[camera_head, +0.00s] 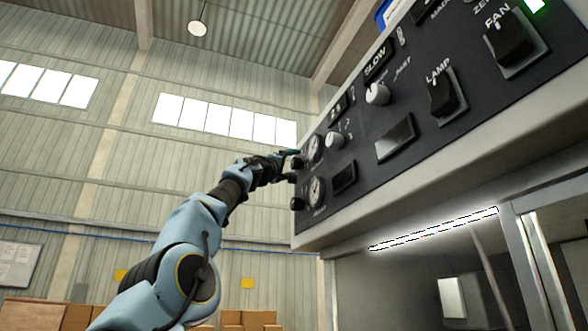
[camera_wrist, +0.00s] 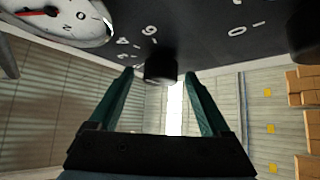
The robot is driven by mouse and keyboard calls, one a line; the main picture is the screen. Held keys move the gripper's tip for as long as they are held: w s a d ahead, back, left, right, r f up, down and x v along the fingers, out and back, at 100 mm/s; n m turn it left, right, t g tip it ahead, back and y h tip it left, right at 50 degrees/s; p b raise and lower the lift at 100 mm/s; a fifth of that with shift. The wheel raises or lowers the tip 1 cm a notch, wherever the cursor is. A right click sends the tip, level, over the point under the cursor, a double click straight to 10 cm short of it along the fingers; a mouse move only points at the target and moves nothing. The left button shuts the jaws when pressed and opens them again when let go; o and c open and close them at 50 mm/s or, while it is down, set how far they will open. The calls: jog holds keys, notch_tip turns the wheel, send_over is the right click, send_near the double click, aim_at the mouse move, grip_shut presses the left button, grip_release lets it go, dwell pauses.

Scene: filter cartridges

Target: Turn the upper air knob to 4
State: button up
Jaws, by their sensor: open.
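The dark control panel (camera_head: 365,150) fills the right of the head view. The upper air knob (camera_head: 298,162) is a small black knob at its far left end, partly hidden by my gripper (camera_head: 289,165). In the wrist view a black knob (camera_wrist: 160,70) sits between the two green fingertips of my gripper (camera_wrist: 158,76). The fingers are open around it, and I cannot tell whether they touch it. White numerals ring it on the panel (camera_wrist: 190,45), seen upside down. The knob's pointer is not visible.
The lower black knob (camera_head: 297,203) sits just below, with an upper gauge (camera_head: 315,147) and a lower gauge (camera_head: 317,190) beside the knobs. A gauge (camera_wrist: 70,20) and another dark knob (camera_wrist: 306,30) flank the wrist view.

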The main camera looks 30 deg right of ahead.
jog(key=b+v, duration=0.9)
jog(key=shift+s+a, duration=0.1)
dwell(0.6)
